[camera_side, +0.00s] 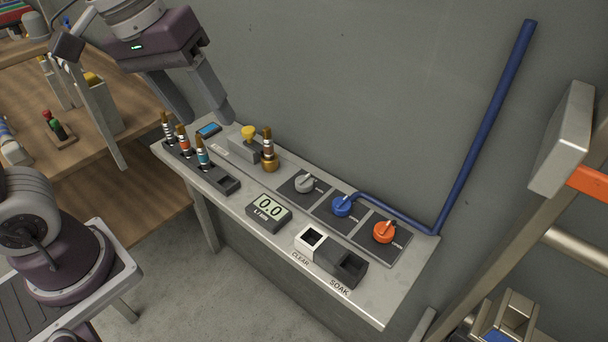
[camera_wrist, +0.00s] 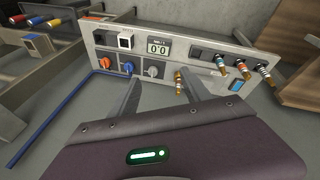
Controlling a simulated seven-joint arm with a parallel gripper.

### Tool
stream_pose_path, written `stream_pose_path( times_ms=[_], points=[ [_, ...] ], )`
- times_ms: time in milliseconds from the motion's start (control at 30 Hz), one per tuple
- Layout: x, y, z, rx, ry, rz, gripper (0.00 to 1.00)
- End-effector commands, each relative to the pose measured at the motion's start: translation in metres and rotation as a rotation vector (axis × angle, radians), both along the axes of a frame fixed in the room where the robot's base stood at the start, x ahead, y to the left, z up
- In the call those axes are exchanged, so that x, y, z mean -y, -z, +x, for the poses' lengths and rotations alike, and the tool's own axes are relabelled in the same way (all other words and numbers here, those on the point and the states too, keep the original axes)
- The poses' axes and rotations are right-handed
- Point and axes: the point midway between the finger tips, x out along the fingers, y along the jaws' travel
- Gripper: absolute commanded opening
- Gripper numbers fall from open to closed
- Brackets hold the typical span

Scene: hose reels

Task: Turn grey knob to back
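The grey knob (camera_side: 303,186) sits on a dark square plate on the bench panel, the leftmost of three knobs in the side view. It also shows in the wrist view (camera_wrist: 152,71), between and beyond my fingers. I cannot tell clearly which way its pointer faces. My gripper (camera_side: 204,116) is open and empty, above the back left part of the bench. It is left of the grey knob and higher, touching nothing. In the wrist view its two fingers (camera_wrist: 160,86) are spread wide apart.
The blue knob (camera_side: 341,207) and orange knob (camera_side: 383,233) stand right of the grey one. A brass fitting (camera_side: 269,151) and yellow knob (camera_side: 249,132) stand left of it. A display (camera_side: 269,207) reads 0.0. A blue pipe (camera_side: 485,125) climbs the wall. Several hose nozzles stand at left.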

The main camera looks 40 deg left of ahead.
Motion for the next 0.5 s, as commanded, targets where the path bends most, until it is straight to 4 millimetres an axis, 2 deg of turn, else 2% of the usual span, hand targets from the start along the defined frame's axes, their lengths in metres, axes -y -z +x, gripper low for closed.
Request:
stream_pose_path(
  times_ms=[33,100,200,333,500],
  points=[
    [0.007,0.013,0.029,-0.074,-0.077,-0.026,0.56],
    [0.017,0.036,0.070,-0.161,-0.216,-0.049,0.56],
    [0.031,0.079,0.117,-0.253,-0.393,-0.036,0.56],
    [0.043,0.127,0.151,-0.309,-0.545,0.006,0.56],
    [0.048,0.155,0.163,-0.325,-0.613,0.031,0.56]
  ],
)
